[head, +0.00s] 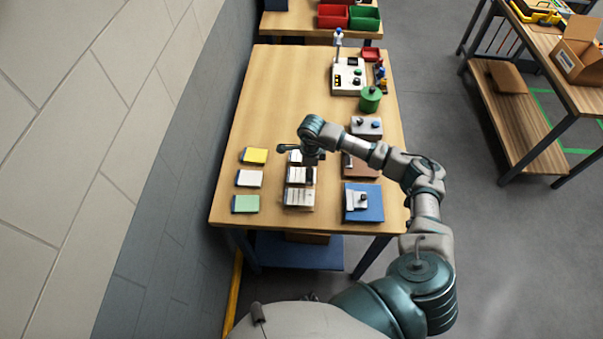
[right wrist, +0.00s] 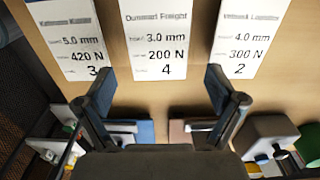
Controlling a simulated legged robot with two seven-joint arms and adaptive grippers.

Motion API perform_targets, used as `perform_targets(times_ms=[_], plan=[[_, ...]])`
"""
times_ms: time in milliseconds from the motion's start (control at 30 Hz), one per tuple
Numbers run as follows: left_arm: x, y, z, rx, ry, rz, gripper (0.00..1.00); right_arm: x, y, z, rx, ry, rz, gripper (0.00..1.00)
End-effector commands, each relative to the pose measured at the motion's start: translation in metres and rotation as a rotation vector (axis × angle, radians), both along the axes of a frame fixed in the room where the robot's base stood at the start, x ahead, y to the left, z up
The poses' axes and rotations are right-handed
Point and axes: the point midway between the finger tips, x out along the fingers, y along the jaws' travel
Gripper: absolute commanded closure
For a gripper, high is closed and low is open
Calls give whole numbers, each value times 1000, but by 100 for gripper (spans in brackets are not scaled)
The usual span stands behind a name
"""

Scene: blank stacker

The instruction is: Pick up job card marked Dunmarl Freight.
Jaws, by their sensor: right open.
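The Dunmarl Freight card (right wrist: 163,40) is a white card reading 3.0 mm, 200 N and 4. It lies flat in the middle of a row of three cards in the right wrist view. In the head view it appears to be the middle white card (head: 300,175), its print too small to read. My right gripper (right wrist: 160,80) is open and empty, its fingertips to either side of this card's lower end. In the head view my right gripper (head: 313,158) hangs above the cards and partly covers them. My left gripper is not in view.
A card reading 420 N (right wrist: 77,40) and another reading 300 N (right wrist: 248,40) flank it. Yellow (head: 255,156), white (head: 249,179) and green (head: 245,204) pads lie left. A blue fixture (head: 372,212) stands right.

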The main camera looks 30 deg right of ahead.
Motion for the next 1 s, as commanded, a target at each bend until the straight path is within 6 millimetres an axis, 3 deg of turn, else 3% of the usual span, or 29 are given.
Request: perform_targets(times_ms=[133, 1000], plan=[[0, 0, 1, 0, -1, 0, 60, 0, 0, -8, -1, -1, -1, 6], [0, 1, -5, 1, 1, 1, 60, 0, 0, -13, -1, -1, 0, 6]])
